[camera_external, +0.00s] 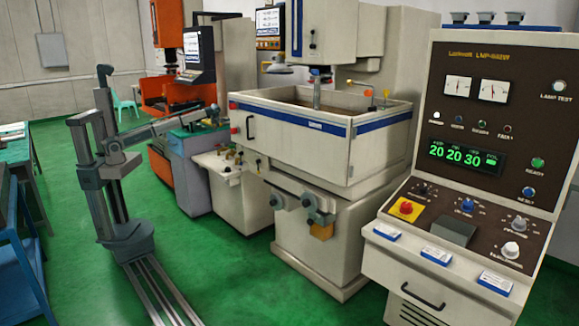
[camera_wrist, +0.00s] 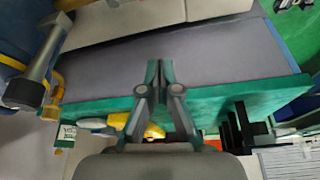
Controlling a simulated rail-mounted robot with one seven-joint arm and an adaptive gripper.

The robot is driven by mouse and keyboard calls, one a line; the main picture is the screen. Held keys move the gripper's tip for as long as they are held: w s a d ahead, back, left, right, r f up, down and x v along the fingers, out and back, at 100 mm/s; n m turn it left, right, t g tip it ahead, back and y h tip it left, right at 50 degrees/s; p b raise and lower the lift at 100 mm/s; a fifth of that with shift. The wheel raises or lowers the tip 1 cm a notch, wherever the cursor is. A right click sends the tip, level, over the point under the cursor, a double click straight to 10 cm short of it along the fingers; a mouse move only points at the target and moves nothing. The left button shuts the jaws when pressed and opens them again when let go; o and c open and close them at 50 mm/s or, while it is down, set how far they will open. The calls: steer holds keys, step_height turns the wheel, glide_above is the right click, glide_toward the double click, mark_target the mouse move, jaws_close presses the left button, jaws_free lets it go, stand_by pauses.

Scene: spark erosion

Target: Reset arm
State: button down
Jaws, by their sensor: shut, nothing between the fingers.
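The fingers are too small there to make out.
A white machine tank (camera_external: 290,135) and control console (camera_external: 490,150) stand right. A blue-green table (camera_external: 20,240) stands left. Green floor between is clear.

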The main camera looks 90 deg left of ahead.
steer(key=d+f+m, duration=0.4)
steer(key=d+f, duration=0.2)
steer(key=d, duration=0.4)
steer(key=d+f+m+t+h, duration=0.1)
steer(key=d+f+m, duration=0.2)
steer(key=d+f, duration=0.5)
steer(key=d+f+m, duration=0.4)
steer(key=d+f, duration=0.1)
steer(key=d, duration=0.7)
steer(key=s+d+f+m+h, duration=0.1)
steer(key=s+d+f+m, duration=0.4)
steer(key=d, duration=0.5)
steer(key=s+d+f+m+h, duration=0.1)
steer(key=s+d+f+m, duration=0.3)
steer(key=s+d, duration=0.45)
steer(key=s+d+f+m, duration=0.4)
steer(key=d, duration=0.8)
steer(key=s+f+g, duration=0.3)
steer(key=s+f, duration=0.5)
steer(key=s, duration=0.6)
steer(key=s+f+g, duration=0.2)
steer(key=s+f, duration=0.7)
steer(key=s, duration=0.5)
steer(key=shift+s+f+g, duration=0.15)
steer(key=shift+f+g, duration=0.15)
steer(key=shift+g, duration=0.1)
steer(key=shift+f, duration=0.1)
